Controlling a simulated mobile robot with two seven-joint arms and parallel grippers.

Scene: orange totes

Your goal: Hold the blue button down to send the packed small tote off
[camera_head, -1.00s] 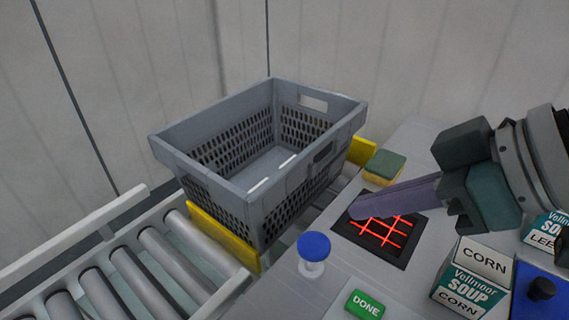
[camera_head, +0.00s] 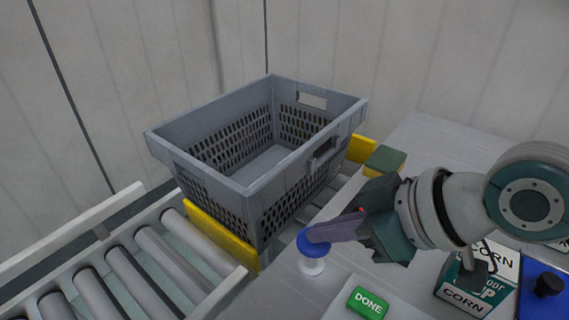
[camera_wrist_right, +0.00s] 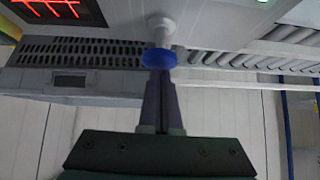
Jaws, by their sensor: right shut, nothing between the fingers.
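The blue button (camera_head: 313,249) is a round blue cap on a white stem, at the near edge of the counter beside the conveyor. My right gripper (camera_head: 311,236) is shut and empty, and its purple-grey fingertips are at the cap's top. In the right wrist view the fingertips (camera_wrist_right: 160,80) meet the blue cap (camera_wrist_right: 159,58) in line. I cannot tell whether they touch it or whether the cap is pushed down. The grey small tote (camera_head: 210,177) stands on the conveyor between yellow stops; the part of its inside that shows looks empty. My left gripper is out of view.
The roller conveyor (camera_head: 140,262) runs toward the lower left. A green DONE button (camera_head: 367,303) lies just right of the blue button. A corn soup box (camera_head: 463,296), a blue object (camera_head: 538,300) and a green-topped sponge (camera_head: 385,159) are near my right arm.

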